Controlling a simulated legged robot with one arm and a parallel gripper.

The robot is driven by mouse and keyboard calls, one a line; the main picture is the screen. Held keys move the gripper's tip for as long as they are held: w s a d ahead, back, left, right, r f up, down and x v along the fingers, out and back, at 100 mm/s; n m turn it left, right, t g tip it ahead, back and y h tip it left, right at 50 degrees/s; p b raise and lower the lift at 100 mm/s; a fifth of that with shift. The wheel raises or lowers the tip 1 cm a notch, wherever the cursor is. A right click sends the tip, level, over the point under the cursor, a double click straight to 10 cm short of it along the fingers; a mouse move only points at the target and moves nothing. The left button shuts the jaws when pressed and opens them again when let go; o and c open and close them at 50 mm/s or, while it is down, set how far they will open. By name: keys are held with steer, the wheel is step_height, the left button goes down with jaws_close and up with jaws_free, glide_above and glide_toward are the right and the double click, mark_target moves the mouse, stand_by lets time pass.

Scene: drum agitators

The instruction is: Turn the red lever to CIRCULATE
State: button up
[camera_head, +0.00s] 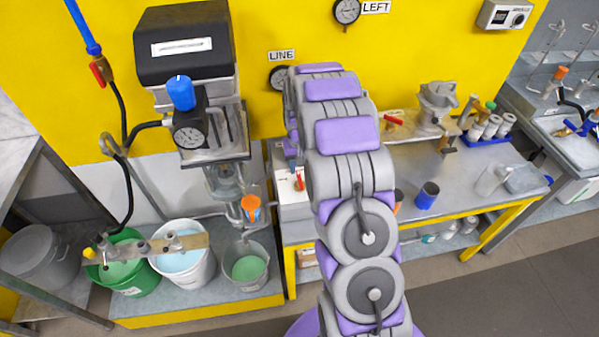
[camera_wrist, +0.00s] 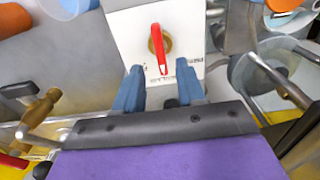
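In the wrist view a red lever (camera_wrist: 157,45) sits on a brass hub on the front of a white box (camera_wrist: 125,35). The lever points toward the bottom of the picture, slightly tilted. Small lettering on the box by its tip is too small to read. My gripper (camera_wrist: 159,68) is open, with its two blue fingers apart on either side of the lever's tip; I cannot tell whether they touch the box. In the head view the red lever (camera_head: 299,181) shows on the white box (camera_head: 291,205), left of my arm, which hides part of the box and my gripper.
A drum agitator (camera_head: 185,75) stands left. Buckets (camera_head: 185,262) stand below it. A blue cup (camera_head: 427,196) stands on the bench.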

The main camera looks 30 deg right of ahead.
mark_target(299, 178)
step_height(299, 178, up, 12)
steer(key=p, duration=0.1)
steer(key=shift+r, duration=0.15)
stand_by(0.5)
steer(key=s+a+r+n, duration=0.1)
steer(key=s+a+r, duration=0.4)
steer(key=s, duration=0.4)
steer(key=s+a+r+n, duration=0.1)
steer(key=s+a+r, duration=0.4)
steer(key=s, duration=0.4)
steer(key=s+a+f+g, duration=0.1)
steer(key=s+a, duration=0.2)
steer(key=s, duration=0.8)
steer(key=s+a+f+n+b, duration=0.1)
steer(key=s+a, duration=0.2)
steer(key=s, duration=0.8)
steer(key=shift+a+f+g, duration=0.2)
steer(key=shift+a+g, duration=0.1)
steer(key=shift+g, duration=0.1)
steer(key=shift+s, duration=0.1)
